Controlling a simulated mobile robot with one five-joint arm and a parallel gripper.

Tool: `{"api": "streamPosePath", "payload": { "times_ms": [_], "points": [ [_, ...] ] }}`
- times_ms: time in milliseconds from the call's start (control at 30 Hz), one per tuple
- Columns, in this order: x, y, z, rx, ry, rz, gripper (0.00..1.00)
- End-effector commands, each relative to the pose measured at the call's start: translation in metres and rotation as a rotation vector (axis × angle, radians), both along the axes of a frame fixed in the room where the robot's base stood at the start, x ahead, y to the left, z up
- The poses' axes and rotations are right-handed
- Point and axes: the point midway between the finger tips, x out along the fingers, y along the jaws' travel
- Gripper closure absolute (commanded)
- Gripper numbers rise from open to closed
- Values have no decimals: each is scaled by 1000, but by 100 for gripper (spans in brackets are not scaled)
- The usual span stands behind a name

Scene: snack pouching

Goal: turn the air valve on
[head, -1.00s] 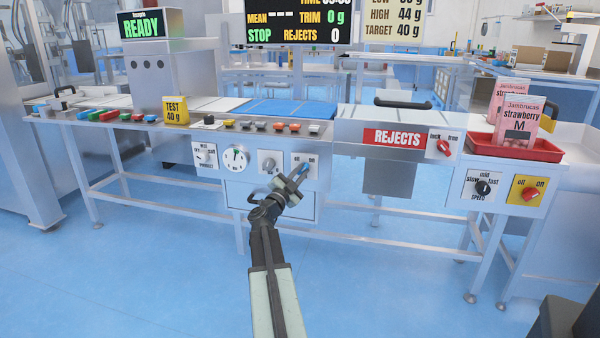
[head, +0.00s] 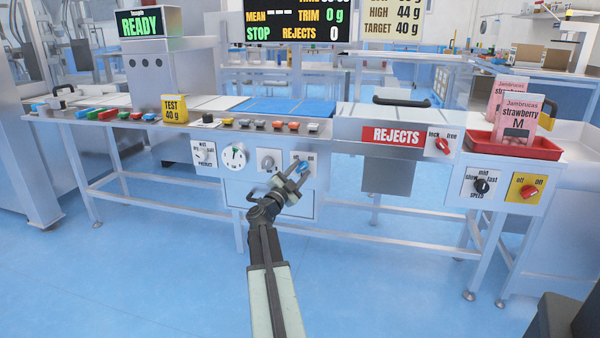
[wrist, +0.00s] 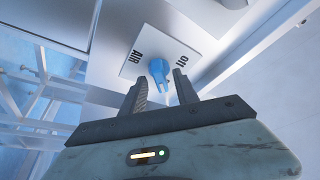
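The air valve is a blue knob (head: 302,167) on a white plate on the front of the machine, with "on" at its upper right in the head view. In the wrist view my gripper (wrist: 160,82) is open, with the knob just ahead of and between the fingertips. I cannot tell whether the fingers touch it, or exactly where the knob points.
A grey knob (head: 268,162) and a round white dial (head: 235,157) are close on the left. A drawer-like box front (head: 245,200) lies below the valve. The rejects bin (head: 388,177) hangs to the right. The floor in front is clear.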

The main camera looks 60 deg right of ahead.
Motion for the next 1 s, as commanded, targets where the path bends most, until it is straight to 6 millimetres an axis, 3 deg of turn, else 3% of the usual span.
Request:
{"api": "streamPosePath", "payload": {
  "times_ms": [400,933,1000],
  "points": [
    [-4,68,-21,1,-1,0,64],
    [-3,72,-20,0,-1,-1,64],
    [9,81,-13,0,-1,19,64]
  ]
}}
